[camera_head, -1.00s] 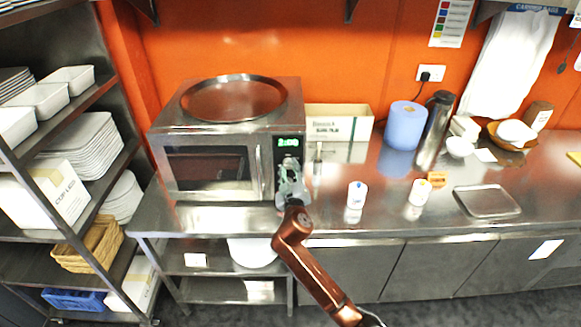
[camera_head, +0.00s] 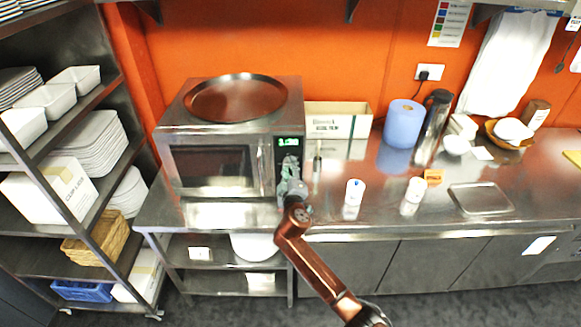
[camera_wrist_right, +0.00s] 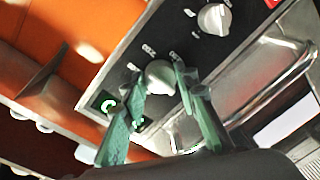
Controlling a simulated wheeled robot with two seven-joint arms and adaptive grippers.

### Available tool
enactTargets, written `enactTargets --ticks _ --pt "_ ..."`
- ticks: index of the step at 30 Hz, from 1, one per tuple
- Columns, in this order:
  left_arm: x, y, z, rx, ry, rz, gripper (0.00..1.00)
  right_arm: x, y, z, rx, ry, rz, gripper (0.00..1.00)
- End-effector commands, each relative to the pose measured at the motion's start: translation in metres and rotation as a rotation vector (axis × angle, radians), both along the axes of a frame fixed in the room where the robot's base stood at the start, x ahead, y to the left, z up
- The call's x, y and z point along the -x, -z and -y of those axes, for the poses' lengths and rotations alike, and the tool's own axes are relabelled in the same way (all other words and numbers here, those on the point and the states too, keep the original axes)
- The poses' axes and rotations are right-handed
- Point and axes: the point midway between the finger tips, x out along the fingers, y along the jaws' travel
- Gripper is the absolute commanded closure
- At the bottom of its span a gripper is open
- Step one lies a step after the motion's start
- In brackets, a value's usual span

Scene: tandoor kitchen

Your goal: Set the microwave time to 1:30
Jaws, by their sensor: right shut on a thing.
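The silver microwave (camera_head: 223,140) stands on the steel counter at left, with its door shut. Its lit green display (camera_head: 289,142) is at the top of the control panel on its right side; the digits are too small to read surely. My right gripper (camera_head: 290,172) is at the panel below the display and partly hides it. In the right wrist view, its green fingers are shut on a grey dial (camera_wrist_right: 160,78), one on each side. A second dial (camera_wrist_right: 214,18) is apart from the fingers. The display (camera_wrist_right: 104,102) is partly visible there. My left gripper is not in view.
A round steel tray (camera_head: 236,98) lies on top of the microwave. A carton (camera_head: 337,121) stands right of it. Two small white containers (camera_head: 354,192) stand on the counter to the right. A shelf rack (camera_head: 93,213) is at the left.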

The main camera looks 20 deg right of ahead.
Motion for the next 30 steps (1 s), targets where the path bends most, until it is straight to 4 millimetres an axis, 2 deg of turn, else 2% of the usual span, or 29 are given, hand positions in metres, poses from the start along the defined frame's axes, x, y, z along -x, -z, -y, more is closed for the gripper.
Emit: enactTargets --ticks 4,5,12,23,26,30 --pt "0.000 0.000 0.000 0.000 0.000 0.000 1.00 0.000 -0.001 -0.001 -0.001 -0.002 0.003 0.97" --pt "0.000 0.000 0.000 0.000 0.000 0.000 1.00 0.000 -0.001 -0.001 -0.001 -0.002 0.003 0.71" --pt "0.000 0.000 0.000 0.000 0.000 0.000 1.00 0.000 -0.001 0.000 -0.001 -0.001 0.002 0.55" --pt "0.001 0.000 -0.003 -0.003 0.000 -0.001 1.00 0.005 0.000 -0.001 -0.002 -0.001 0.001 0.55" --pt "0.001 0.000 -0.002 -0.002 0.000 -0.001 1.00 0.017 -0.001 -0.004 -0.004 -0.002 0.002 0.55" --pt "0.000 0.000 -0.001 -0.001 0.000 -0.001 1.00 0.045 -0.001 -0.010 -0.005 -0.002 0.001 0.55"
